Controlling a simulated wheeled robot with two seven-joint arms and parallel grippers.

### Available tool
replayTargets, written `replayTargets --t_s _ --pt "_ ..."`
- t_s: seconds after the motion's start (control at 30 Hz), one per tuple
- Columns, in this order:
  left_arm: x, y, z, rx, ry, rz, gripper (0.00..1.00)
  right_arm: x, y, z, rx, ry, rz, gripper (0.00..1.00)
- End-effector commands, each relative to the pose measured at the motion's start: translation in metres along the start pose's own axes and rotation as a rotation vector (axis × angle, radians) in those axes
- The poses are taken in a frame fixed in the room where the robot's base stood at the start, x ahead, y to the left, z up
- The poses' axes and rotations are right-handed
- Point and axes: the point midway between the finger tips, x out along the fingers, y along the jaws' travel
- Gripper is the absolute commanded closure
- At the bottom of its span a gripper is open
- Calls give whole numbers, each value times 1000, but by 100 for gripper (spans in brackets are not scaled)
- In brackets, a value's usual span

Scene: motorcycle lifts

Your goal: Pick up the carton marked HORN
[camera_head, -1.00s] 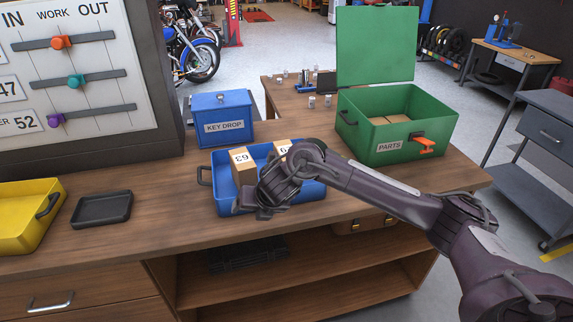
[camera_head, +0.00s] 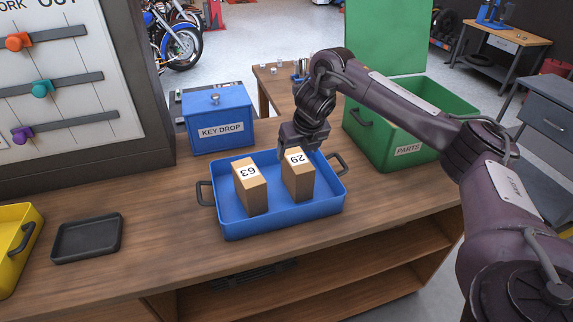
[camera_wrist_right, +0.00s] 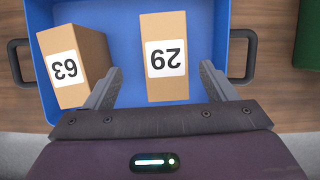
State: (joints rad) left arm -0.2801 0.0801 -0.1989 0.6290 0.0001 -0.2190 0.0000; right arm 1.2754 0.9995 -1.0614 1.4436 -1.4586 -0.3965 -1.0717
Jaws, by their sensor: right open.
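No carton reading HORN shows in the current views. Two tan cartons stand in the blue tray: one labelled 63 (camera_head: 251,190), also in the right wrist view (camera_wrist_right: 72,68), and one labelled 29 (camera_head: 299,182), also in the right wrist view (camera_wrist_right: 166,85). My right gripper (camera_head: 299,148) is open at the top rear of the 29 carton. In the right wrist view its fingers (camera_wrist_right: 158,87) lie to either side of that carton, the left finger beside the 63 carton. I cannot tell whether they touch anything. My left gripper is out of view.
The blue tray (camera_head: 285,229) sits on the wooden workbench (camera_head: 160,245). A green PARTS box (camera_head: 405,152) stands right, its inside mostly hidden by my arm. A blue KEY DROP box (camera_head: 218,118), black dish (camera_head: 88,237) and yellow tray (camera_head: 15,250) are also there.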

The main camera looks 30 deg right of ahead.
Motion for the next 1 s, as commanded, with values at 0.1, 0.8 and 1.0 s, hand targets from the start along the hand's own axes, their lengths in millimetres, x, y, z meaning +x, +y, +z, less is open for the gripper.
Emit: replayTargets --t_s 0.1,0.8,1.0 --pt "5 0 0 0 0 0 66 10 0 -1 0 2 0 22" --pt "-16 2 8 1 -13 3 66 78 -6 -3 0 0 -1 22" --pt "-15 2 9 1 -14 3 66 78 -6 -3 0 0 -1 22"
